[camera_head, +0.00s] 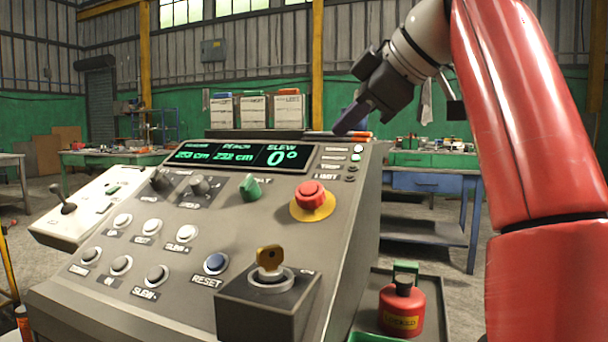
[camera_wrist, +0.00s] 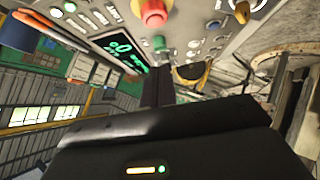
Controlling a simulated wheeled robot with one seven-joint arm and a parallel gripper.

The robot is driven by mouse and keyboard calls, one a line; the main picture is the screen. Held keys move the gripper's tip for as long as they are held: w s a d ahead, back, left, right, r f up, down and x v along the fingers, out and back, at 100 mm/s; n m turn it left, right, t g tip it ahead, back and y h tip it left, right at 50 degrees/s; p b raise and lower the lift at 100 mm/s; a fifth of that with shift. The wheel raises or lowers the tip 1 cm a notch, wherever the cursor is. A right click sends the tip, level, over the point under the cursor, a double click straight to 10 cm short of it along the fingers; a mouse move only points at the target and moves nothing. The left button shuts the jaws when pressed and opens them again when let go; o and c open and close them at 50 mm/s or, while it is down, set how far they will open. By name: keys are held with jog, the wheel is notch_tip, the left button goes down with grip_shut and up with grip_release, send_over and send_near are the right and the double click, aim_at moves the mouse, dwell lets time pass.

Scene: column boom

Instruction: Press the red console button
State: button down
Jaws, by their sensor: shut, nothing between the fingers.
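The red console button (camera_head: 310,194) is a mushroom cap on a yellow collar, on the right of the sloping grey console face. In the wrist view the red button (camera_wrist: 153,14) is at the top edge, partly cut off. My gripper (camera_head: 345,127) is shut and empty, above and behind the button near the console's upper right edge, apart from the button. In the wrist view its dark fingers (camera_wrist: 157,88) lie together below the button.
The console (camera_head: 205,283) also bears a green knob (camera_head: 250,188), a blue reset button (camera_head: 216,263), a key switch (camera_head: 270,260), several white buttons and a display (camera_head: 236,156) reading slew 0°. A red can (camera_head: 402,305) stands right of it. A blue workbench (camera_head: 430,183) is behind.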

dwell(0.3)
jog(key=b, duration=0.2)
send_near(302, 188)
jog(key=x, duration=0.5)
jog(key=shift+s+a+r, duration=0.15)
jog(key=shift+a+r, duration=0.1)
jog(key=shift+a, duration=0.05)
jog(key=shift+w+d+f, duration=0.1)
jog(key=shift+w+f, duration=0.25)
jog(key=shift+f, duration=0.1)
